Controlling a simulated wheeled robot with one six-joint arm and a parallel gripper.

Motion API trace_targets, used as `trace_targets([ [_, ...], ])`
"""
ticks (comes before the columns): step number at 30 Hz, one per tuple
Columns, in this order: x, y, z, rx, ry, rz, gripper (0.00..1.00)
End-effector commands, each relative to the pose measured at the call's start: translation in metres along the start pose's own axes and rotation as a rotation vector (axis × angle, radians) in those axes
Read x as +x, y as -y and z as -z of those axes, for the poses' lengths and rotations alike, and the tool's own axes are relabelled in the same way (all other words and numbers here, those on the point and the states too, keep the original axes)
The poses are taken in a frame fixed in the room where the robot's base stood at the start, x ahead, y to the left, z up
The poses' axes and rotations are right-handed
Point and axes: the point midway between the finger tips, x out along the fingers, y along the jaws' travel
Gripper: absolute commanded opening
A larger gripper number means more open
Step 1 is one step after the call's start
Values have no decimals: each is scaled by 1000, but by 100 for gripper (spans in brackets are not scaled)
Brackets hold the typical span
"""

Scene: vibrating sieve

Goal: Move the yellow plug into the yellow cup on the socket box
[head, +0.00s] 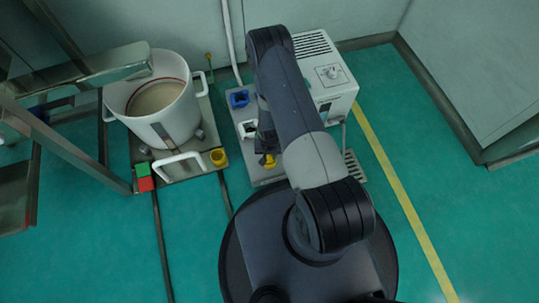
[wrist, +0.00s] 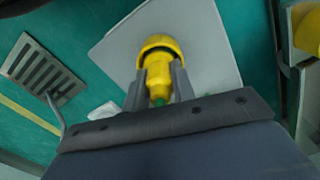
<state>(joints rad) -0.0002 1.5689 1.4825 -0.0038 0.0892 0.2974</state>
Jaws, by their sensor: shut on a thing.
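My gripper (wrist: 158,82) is shut on the yellow plug (wrist: 159,88), whose narrow body sits between the two grey fingers with a green end toward the wrist. A wider round yellow part, which looks like the yellow cup (wrist: 160,45), shows directly beyond the plug over the grey socket box (wrist: 215,50). I cannot tell whether the plug is inside the cup or just above it. In the head view my gripper is at the front end of the socket box (head: 262,176), mostly hidden by my arm, with yellow (head: 269,161) showing below it.
A blue cup (head: 239,99) and a white cup (head: 248,129) are on the same box. To the left stands a white sieve bucket (head: 172,118), with another yellow cup (head: 218,157) and red and green buttons (head: 144,177) on its base. A white cabinet (head: 326,75) stands behind my arm.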

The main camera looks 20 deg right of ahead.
Motion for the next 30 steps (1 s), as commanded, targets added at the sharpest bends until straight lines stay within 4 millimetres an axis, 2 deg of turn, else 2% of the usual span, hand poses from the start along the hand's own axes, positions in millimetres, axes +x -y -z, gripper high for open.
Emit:
trace_targets([
  [11,7,0,0,0,0,0,2],
  [12,6,0,0,0,0,0,26],
  [19,6,0,0,0,1,0,45],
  [30,0,0,0,0,1,0,46],
])
